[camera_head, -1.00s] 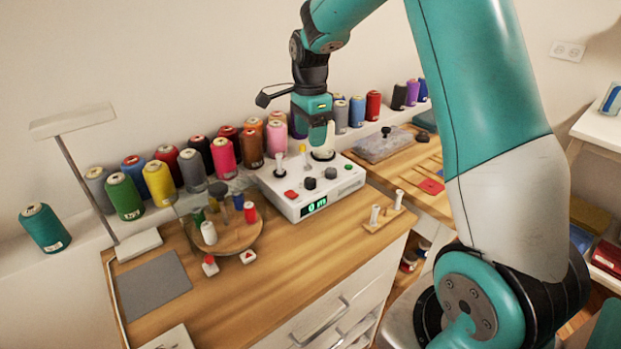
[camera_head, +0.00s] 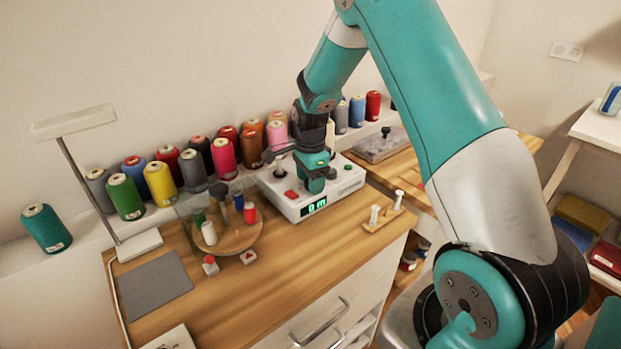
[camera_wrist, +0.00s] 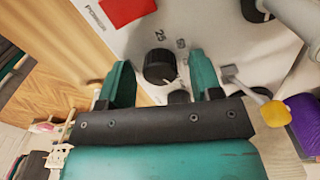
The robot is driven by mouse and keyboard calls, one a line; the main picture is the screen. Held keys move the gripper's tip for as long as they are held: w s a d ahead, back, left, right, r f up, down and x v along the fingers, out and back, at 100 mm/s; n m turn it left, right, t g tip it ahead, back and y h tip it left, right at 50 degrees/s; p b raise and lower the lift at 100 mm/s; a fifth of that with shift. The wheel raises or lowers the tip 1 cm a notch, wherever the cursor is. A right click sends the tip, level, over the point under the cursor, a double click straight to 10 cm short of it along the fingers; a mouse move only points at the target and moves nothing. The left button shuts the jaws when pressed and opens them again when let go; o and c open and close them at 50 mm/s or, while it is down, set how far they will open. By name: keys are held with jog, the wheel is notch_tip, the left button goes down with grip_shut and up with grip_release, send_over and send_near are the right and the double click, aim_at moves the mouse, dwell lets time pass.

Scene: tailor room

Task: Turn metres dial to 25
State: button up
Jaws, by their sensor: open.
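The white control box (camera_head: 350,184) stands on the wooden worktop, and its green display (camera_head: 314,206) reads "0 m". In the wrist view a black dial (camera_wrist: 158,66) sits on the panel, with the printed marks "25" and what looks like "50" beyond it. My gripper (camera_wrist: 160,60) is open, with one teal finger on each side of the dial and a gap on both sides. In the head view my gripper (camera_head: 316,184) is low over the front of the box and hides the dial.
A red button (camera_wrist: 125,10) marked POWER is near the dial, and a yellow-tipped lever (camera_wrist: 273,112) is close to the right finger. A round wooden thread stand (camera_head: 235,240) is left of the box. Two white pegs (camera_head: 374,215) stand to its right.

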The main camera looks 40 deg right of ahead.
jog(key=c, duration=0.9)
jog(key=shift+n, duration=0.4)
jog(key=n+p, duration=0.1)
jog(key=n, duration=0.3)
jog(key=shift+r+n, duration=0.1)
jog(key=shift+n, duration=0.3)
jog(key=n+p, duration=0.1)
jog(key=n, duration=1.2)
jog(key=shift+w+n, duration=0.1)
jog(key=shift+n, duration=0.2)
jog(key=n, duration=0.3)
jog(key=shift+n+p, duration=0.3)
jog(key=shift+p, duration=0.05)
jog(key=shift+n, duration=1.9)
